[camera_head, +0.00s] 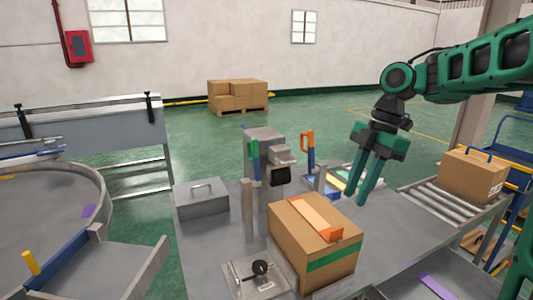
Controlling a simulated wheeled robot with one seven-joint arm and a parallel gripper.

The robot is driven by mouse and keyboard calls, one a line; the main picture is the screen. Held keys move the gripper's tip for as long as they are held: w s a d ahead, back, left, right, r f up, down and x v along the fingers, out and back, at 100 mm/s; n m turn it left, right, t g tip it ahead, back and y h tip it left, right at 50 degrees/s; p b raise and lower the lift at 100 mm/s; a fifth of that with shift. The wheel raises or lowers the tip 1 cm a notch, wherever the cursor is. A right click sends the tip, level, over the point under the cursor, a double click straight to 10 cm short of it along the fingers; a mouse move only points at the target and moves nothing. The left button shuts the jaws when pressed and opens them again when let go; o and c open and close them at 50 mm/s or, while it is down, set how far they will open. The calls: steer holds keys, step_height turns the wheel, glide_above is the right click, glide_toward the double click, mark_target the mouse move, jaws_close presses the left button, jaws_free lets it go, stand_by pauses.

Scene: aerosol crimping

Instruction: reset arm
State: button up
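My gripper (361,189) hangs from my green and black arm, which reaches in from the upper right. Its two green fingers point down and slightly left, with a narrow gap between them and nothing visible in it. The fingertips appear near the upper right of a cardboard box (290,249) on the grey table. I cannot tell how far above the table they are. An orange object (317,218) lies on top of the box, and a green band runs around its front.
A grey crimping machine (264,152) stands behind the box, beside a grey lidded case (202,198). A small black-knobbed fixture (257,278) is at the front. A roller conveyor (426,196) with another box (473,175) lies right. A round table (45,215) stands left.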

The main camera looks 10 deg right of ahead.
steer(key=s+d+f+m+h, duration=0.1)
steer(key=s+d+f+m, duration=0.2)
steer(key=s+m, duration=0.5)
steer(key=s+d+f+m+h, duration=0.1)
steer(key=s+d+f+m, duration=0.3)
steer(key=s+m, duration=0.4)
steer(key=s+d+f+m+t+h, duration=0.1)
steer(key=s+d+f+m, duration=0.3)
steer(key=s+d+m, duration=0.2)
steer(key=s+m, duration=0.2)
steer(key=m, duration=0.2)
steer(key=shift+f+m, duration=0.25)
steer(key=shift+m, duration=0.15)
steer(key=shift+w, duration=0.1)
